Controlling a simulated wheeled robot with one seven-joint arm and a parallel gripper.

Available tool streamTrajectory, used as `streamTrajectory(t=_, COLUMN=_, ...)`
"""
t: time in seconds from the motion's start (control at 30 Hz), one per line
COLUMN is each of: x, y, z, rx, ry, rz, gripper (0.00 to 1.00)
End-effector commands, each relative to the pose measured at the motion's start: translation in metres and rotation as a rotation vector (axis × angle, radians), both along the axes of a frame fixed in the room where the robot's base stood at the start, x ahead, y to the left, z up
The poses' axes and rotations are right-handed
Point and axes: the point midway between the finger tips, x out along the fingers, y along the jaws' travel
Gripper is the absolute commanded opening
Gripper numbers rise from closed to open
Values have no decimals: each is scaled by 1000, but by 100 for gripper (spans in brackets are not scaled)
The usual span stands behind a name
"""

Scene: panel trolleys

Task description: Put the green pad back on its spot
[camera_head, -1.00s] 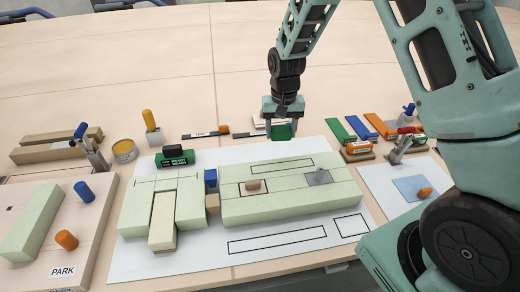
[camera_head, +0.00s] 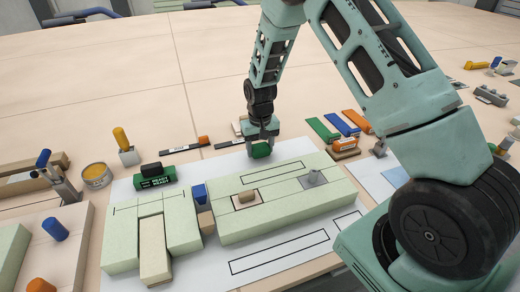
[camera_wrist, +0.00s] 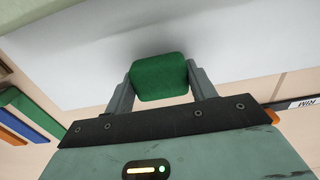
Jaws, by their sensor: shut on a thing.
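My gripper (camera_head: 261,146) is shut on a small green block (camera_head: 260,151), which I take for the green pad. In the wrist view the green pad (camera_wrist: 159,77) sits squarely between the two fingers, with a white sheet behind it. In the head view it hangs close behind the far edge of the long pale green panel (camera_head: 235,227). I cannot tell whether it touches the sheet. The white sheet (camera_head: 205,263) bears several black outlines, including a long one (camera_head: 278,251) in front of the panel. Which spot belongs to the pad is not clear.
A dark green block with a black top (camera_head: 152,178) stands at the sheet's left. A blue piece (camera_head: 199,192) stands between the pale panels. Green, blue and orange bars (camera_head: 340,123) lie right of my gripper. A yellow-topped piece (camera_head: 125,146) and tin (camera_head: 96,176) stand at left.

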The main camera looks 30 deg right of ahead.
Motion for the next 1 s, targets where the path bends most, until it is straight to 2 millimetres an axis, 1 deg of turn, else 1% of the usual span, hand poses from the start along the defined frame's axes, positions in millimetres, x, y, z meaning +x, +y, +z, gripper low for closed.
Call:
streamTrajectory(t=0.03, x=0, y=0, z=-6, rx=0, ry=2, rz=0, gripper=31)
streamTrajectory(t=0.1, x=0, y=0, z=-9, rx=0, ry=0, rz=0, gripper=31)
streamTrajectory(t=0.3, x=0, y=0, z=-9, rx=0, ry=-1, rz=-1, gripper=31)
streamTrajectory(t=0.43, x=0, y=0, z=-13, rx=0, ry=0, rz=-1, gripper=31)
streamTrajectory(t=0.47, x=0, y=0, z=-12, rx=0, ry=-1, rz=-1, gripper=61)
streamTrajectory(t=0.5, x=0, y=0, z=-12, rx=0, ry=-1, rz=-1, gripper=72)
streamTrajectory(t=0.53, x=0, y=0, z=-12, rx=0, ry=-1, rz=-1, gripper=77)
streamTrajectory(t=0.83, x=0, y=0, z=-10, rx=0, ry=0, rz=-1, gripper=77)
streamTrajectory(t=0.93, x=0, y=0, z=-3, rx=0, ry=-2, rz=-1, gripper=77)
streamTrajectory(t=1.0, x=1, y=0, z=7, rx=-1, ry=-4, rz=-1, gripper=77)
